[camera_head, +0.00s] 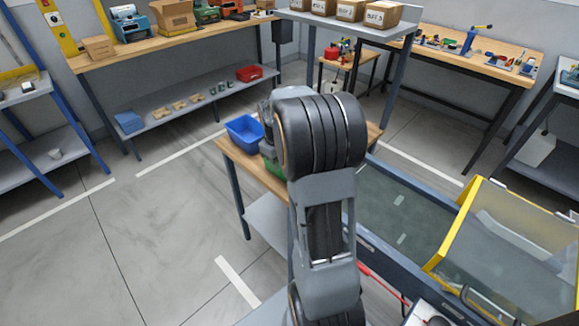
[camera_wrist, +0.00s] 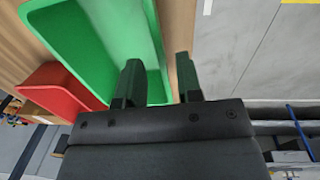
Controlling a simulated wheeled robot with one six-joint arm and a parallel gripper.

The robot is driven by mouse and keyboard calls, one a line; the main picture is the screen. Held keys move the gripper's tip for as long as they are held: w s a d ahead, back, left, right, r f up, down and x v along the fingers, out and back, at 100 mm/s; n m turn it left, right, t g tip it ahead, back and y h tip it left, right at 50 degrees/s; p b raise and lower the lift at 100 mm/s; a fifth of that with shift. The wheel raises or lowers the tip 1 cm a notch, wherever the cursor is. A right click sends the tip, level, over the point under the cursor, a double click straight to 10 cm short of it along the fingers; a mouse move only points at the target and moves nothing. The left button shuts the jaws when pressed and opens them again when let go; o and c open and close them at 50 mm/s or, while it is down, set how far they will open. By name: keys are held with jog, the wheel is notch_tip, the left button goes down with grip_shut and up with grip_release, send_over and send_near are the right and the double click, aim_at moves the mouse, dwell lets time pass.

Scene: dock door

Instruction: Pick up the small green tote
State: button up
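The small green tote (camera_wrist: 105,30) fills the upper middle of the wrist view, with its open inside showing. In the head view only a sliver of the green tote (camera_head: 274,168) shows on the small wooden table, the rest hidden behind my arm. My gripper (camera_wrist: 158,62) is open at the tote's right-hand side wall. One finger overlaps the tote's inside and the other is beyond the wall, over the wooden top. A gap shows between the fingers; I cannot tell whether either touches the wall. In the head view my arm hides the fingers.
A red tote (camera_wrist: 62,88) lies close to the left of the green one in the wrist view. A blue tote (camera_head: 244,131) stands on the same table (camera_head: 228,153). A conveyor (camera_head: 385,205) with a yellow-framed guard (camera_head: 490,240) is to the right. Open floor lies left.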

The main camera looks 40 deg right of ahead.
jog(key=shift+d+f, duration=0.15)
jog(key=shift+f, duration=1.35)
jog(key=shift+c, duration=0.4)
grip_shut()
jog(key=shift+w, duration=0.1)
